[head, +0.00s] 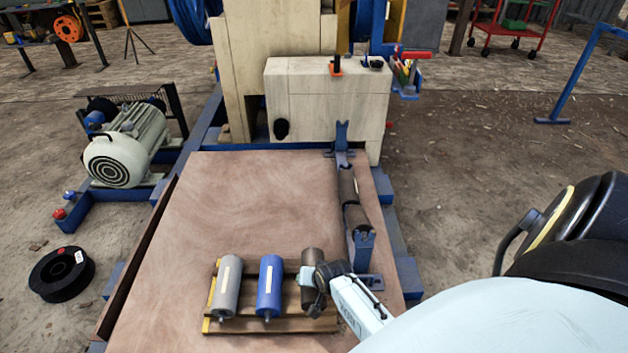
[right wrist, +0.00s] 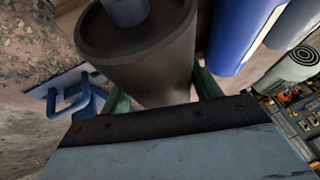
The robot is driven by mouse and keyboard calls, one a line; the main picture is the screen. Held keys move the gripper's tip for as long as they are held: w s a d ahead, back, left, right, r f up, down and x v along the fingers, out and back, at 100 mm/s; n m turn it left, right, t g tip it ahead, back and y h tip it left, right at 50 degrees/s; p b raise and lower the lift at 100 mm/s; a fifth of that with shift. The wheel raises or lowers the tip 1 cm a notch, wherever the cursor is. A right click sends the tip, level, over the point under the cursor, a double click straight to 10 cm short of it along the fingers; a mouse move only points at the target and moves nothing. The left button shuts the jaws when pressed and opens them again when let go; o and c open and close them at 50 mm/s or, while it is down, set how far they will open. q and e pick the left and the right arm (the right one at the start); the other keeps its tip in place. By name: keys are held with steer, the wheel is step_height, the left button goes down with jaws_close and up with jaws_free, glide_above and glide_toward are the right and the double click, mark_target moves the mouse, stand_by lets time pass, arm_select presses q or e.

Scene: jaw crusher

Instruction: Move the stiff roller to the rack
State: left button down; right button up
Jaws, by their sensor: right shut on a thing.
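My right gripper (head: 322,275) is at this roller. In the right wrist view, its green fingers (right wrist: 165,90) are on either side of the dark roller (right wrist: 140,60), shut on it. I cannot tell whether the roller rests on the rack or hangs just above it. A blue roller (head: 270,285) and a grey roller (head: 227,285) lie on the rack to its left. No label shows which roller is the stiff one. My left gripper is out of view.
The cream crusher body (head: 330,95) stands at the back. A motor (head: 125,145) is at the left. The table's middle is clear.

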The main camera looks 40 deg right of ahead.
steer(key=shift+w+f+b, duration=0.1)
steer(key=shift+f+b, duration=1)
steer(key=shift+f, duration=0.4)
